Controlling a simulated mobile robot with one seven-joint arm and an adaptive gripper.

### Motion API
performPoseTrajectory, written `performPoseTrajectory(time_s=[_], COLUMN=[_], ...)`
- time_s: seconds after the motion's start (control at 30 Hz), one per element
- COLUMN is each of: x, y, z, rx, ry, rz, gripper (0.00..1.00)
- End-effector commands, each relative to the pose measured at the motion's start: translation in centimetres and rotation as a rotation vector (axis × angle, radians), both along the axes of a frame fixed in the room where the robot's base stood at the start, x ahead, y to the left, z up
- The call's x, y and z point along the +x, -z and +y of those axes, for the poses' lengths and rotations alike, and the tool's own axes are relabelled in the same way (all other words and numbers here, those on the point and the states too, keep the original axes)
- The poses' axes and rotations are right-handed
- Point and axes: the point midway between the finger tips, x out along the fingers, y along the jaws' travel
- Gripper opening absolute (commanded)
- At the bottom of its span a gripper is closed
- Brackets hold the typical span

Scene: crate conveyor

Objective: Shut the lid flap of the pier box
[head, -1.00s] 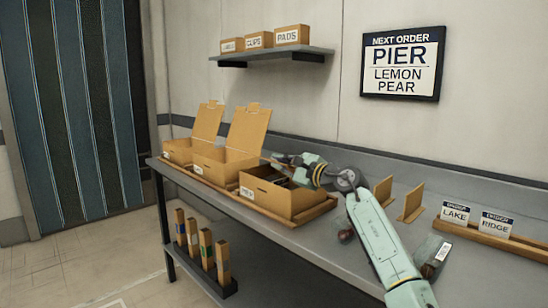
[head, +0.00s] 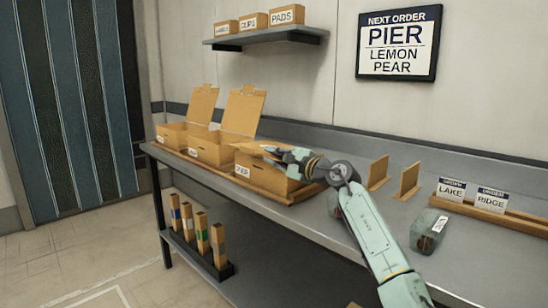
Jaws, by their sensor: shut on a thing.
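The pier box (head: 262,179) is the cardboard box at the right end of the row, with its label on the front. Its lid flap (head: 250,151) seems to lie low over the top, close to level. Whether it sits flush with the rim I cannot tell. My gripper (head: 270,151) is at the top of this box, reaching in from the right. It is shut on what looks like the flap's edge; the fingertips are small and partly hidden. My gripper and wrist cover the right part of the box top.
Two boxes, the middle one (head: 205,150) and the left one (head: 170,137), stand open with flaps upright. Two tan upright pieces (head: 378,172) and a rack with LAKE and RIDGE cards (head: 490,213) are on the right.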

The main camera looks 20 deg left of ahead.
Motion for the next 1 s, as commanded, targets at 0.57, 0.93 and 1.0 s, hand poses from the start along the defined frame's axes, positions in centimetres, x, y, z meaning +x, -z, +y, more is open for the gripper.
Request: performPoseTrajectory(time_s=[0.57,0.93,1.0], x=[0.0,-1.7,-2.2], y=[0.1,0.1,0.1], z=[0.0,-5.0,-6.4], rx=[0.000,0.001,0.000], ry=[0.000,0.002,0.003], rz=[0.003,0.002,0.002], gripper=[0.23,0.23,0.23])
